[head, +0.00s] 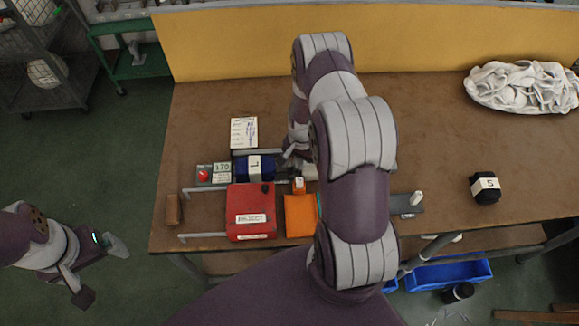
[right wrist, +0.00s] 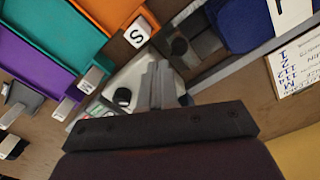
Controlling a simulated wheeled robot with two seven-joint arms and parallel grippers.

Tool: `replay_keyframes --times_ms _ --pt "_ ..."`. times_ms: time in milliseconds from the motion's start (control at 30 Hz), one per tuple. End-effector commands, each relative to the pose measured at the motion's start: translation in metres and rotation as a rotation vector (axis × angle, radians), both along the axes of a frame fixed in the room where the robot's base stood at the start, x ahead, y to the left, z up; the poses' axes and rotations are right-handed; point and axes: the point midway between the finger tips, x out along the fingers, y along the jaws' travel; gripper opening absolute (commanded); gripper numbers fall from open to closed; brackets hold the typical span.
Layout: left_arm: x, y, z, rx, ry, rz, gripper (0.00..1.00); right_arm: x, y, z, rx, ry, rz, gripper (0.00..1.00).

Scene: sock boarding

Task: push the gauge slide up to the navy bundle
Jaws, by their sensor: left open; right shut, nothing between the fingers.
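The navy bundle (head: 241,168) with a white tag lies in the grey gauge at the left of the bench. It also shows at the top right of the right wrist view (right wrist: 243,22). A grey block with a dark knob (right wrist: 182,48), apparently the gauge slide, stands beside the bundle; I cannot tell whether they touch. My right gripper (right wrist: 158,84) is shut and empty, close to the slide on the side away from the bundle. In the head view my right arm partly hides that spot. My left gripper (head: 100,271) is open and empty, off the bench's left side.
A red bin (head: 250,202) and an orange bin (head: 299,220) stand in front of the gauge. A red button (head: 203,175) is left of it, a white card (head: 244,132) behind. A black bundle (head: 485,188) and a white heap (head: 522,87) lie right. The bench's back middle is clear.

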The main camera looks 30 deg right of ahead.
Motion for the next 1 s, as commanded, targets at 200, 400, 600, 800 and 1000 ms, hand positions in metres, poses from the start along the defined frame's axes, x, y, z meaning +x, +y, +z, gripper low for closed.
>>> replay_keyframes --times_ms 200,400,600,800,1000 --pt "0.000 0.000 -0.002 0.000 0.000 0.000 0.96 0.000 0.000 -0.002 0.000 0.000 0.000 0.00" --pt "0.000 0.000 -0.012 0.000 0.000 0.000 0.96 0.000 0.000 -0.013 0.000 0.000 0.000 0.00" --pt "0.000 0.000 -0.014 0.000 0.000 0.000 0.96 0.000 0.000 -0.016 0.000 0.000 0.000 0.00" --pt "0.000 0.000 -0.013 0.000 0.000 0.000 0.96 0.000 0.000 -0.016 0.000 0.000 0.000 0.00" --pt "0.000 0.000 -0.013 0.000 0.000 0.000 0.96 0.000 0.000 -0.016 0.000 0.000 0.000 0.00"
